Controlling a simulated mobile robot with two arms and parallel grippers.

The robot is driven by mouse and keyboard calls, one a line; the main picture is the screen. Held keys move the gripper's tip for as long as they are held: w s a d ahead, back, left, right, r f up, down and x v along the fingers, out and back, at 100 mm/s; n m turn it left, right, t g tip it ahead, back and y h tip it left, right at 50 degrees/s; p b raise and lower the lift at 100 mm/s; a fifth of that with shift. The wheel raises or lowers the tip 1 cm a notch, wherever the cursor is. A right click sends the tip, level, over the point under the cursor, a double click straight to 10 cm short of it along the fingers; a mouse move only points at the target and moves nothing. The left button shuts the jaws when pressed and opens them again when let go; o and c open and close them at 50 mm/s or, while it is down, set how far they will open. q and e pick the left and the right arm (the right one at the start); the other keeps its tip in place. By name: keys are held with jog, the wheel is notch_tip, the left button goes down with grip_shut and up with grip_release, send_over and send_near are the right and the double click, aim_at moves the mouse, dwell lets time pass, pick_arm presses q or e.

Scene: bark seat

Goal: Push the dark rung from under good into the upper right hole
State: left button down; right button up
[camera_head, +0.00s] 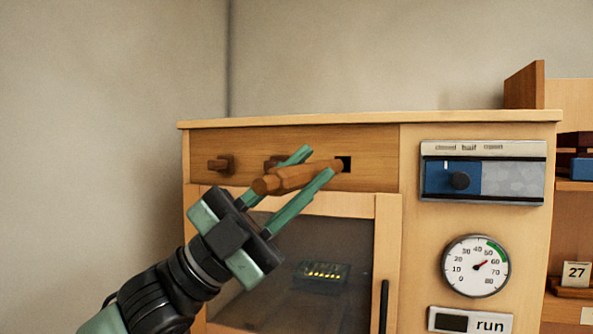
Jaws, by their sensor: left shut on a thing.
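The dark rung (296,178), a brown wooden rod, slants across the front of the upper wooden panel (370,143). My left gripper (318,163) is shut on the rung, with its green fingers on either side of it. The rung's near, thicker end points left toward me. Its far end points right and overlaps the left edge of the dark square hole (346,164) in the panel. I cannot tell whether the tip is inside the hole or just in front of it. My right gripper is not in view.
Below is a glass door (330,238) with a dark handle (384,305). A slider panel (482,172), dial (476,265) and "run" sign (470,321) are at right.

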aim_at(320, 171)
pick_arm(q)
jog(key=shift+w+d+r, duration=0.1)
jog(key=shift+w, duration=0.25)
jog(key=shift+w, duration=0.35)
jog(key=shift+w+d+p, duration=0.15)
jog(key=shift+w+p, duration=0.1)
jog(key=shift+p, duration=0.05)
jog(key=shift+w+d+p, duration=0.25)
jog(key=shift+w+p, duration=0.05)
jog(key=shift+w, duration=0.4)
jog(key=shift+w+d+p, duration=0.2)
jog(key=shift+w+p, duration=0.1)
jog(key=shift+w, duration=0.4)
jog(key=shift+w+d+p, duration=0.25)
jog(key=shift+w+p, duration=0.1)
jog(key=shift+w, duration=0.45)
jog(key=shift+w+d+p, duration=0.25)
jog(key=shift+w+p, duration=0.1)
jog(key=shift+w, duration=0.45)
dwell(1.2)
jog(key=shift+w+d, duration=0.1)
jog(key=shift+w, duration=0.25)
jog(key=shift+w+d+p, duration=0.25)
jog(key=shift+w+p, duration=0.15)
jog(key=shift+w, duration=0.25)
